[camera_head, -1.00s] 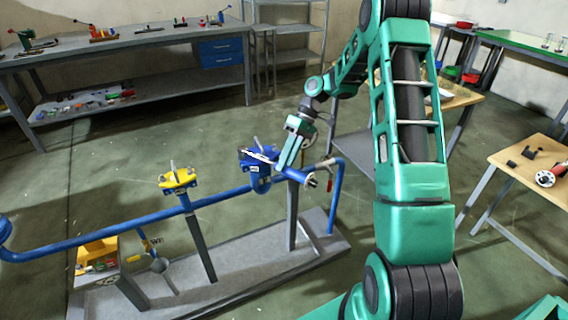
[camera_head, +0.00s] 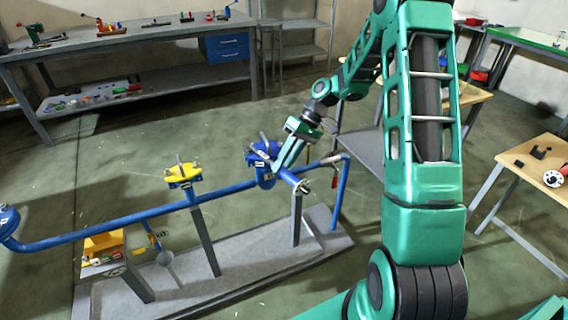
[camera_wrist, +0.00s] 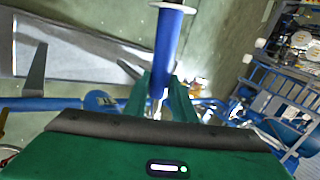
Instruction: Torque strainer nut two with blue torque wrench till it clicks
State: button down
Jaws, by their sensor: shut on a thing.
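My gripper (camera_head: 285,163) is shut on the blue torque wrench (camera_head: 292,178) beside the blue strainer (camera_head: 264,155) on the pipe rig. In the wrist view the wrench's blue handle (camera_wrist: 168,38) runs between my two green fingers, with a pale collar near its outer end. The wrench's head end lies toward the strainer's top, but I cannot tell whether it sits on a nut. Nut two cannot be picked out; the strainer's nuts are too small and partly covered by the wrench and gripper.
A blue pipe (camera_head: 110,226) runs left from the strainer, past a yellow-topped valve (camera_head: 183,174), above a grey base plate (camera_head: 235,262). A yellow bin (camera_head: 103,243) stands at the left. A wooden table (camera_head: 545,178) is at the right. Open floor lies behind the rig.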

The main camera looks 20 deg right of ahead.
jog(key=shift+s+a+m+t, duration=0.25)
jog(key=shift+a+m, duration=0.15)
jog(key=shift+a, duration=0.2)
jog(key=shift+s+a+m+t, duration=0.15)
jog(key=shift+a+m+t, duration=0.1)
jog(key=shift+a+m, duration=0.25)
jog(key=shift+a, duration=0.15)
jog(key=shift+s+a+m+t, duration=0.2)
jog(key=shift+a+m+t, duration=0.65)
jog(key=shift+a, duration=0.7)
jog(key=shift+w+a+m+t, duration=0.15)
jog(key=shift+a+m+t, duration=0.4)
jog(key=shift+a+m, duration=0.85)
jog(key=shift+a+n, duration=0.25)
jog(key=shift+a, duration=0.05)
